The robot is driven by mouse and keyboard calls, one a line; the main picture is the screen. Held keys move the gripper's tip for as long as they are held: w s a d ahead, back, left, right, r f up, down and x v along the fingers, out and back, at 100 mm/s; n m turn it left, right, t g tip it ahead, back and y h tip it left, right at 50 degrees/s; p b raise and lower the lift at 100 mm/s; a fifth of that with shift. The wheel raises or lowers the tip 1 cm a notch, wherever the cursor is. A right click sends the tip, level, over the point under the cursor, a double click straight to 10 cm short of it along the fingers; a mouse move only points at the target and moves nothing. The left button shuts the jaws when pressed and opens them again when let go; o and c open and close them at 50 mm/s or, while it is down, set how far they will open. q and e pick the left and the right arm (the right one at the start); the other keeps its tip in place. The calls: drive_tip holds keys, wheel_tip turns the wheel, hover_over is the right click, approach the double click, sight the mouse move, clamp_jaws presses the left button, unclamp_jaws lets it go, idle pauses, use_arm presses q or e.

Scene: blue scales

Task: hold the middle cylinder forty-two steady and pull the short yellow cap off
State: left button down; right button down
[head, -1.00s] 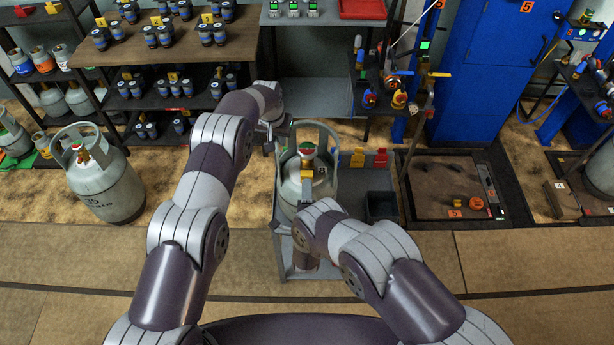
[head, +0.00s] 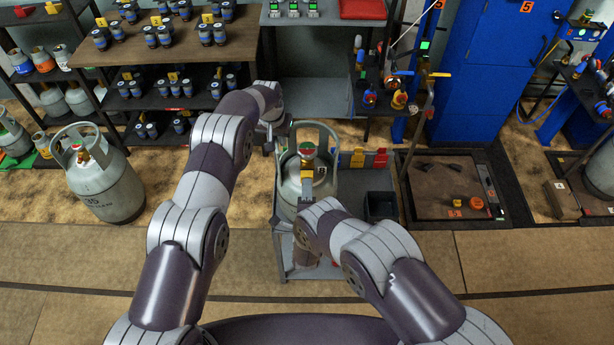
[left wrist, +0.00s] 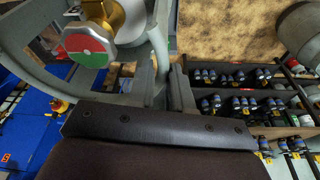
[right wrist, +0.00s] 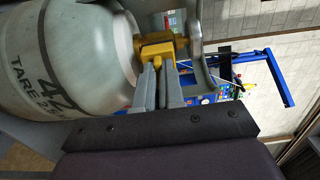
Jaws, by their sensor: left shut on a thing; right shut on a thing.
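The grey cylinder forty-two (head: 290,192) stands upright on a grey cart in the middle of the head view. Its red and green valve top (left wrist: 86,46) shows inside the collar. My left gripper (head: 283,135) is shut on the cylinder's collar; the left wrist view shows its fingers (left wrist: 165,82) pinching the grey collar. My right gripper (head: 308,187) is at the near side of the valve. In the right wrist view its fingers (right wrist: 166,78) are shut on the short yellow cap (right wrist: 157,62), beside the yellow valve body (right wrist: 160,46). The fingers hide most of the cap.
The grey cart (head: 285,240) carries a black bin (head: 381,205) and red and yellow pieces beside the cylinder. Another cylinder (head: 105,185) stands on the floor at left. Shelves with small blue-black items (head: 165,85) are behind. A platform (head: 450,185) lies at right.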

use_arm(q)
drive_tip(key=shift+w+r, duration=0.1)
use_arm(e)
drive_tip(key=shift+s, duration=0.15)
drive_tip(key=shift+s, duration=1.3)
use_arm(q)
drive_tip(key=c, duration=1)
unclamp_jaws()
use_arm(e)
drive_tip(key=s, duration=0.5)
drive_tip(key=shift+s, duration=0.4)
use_arm(q)
drive_tip(key=shift+o, duration=0.2)
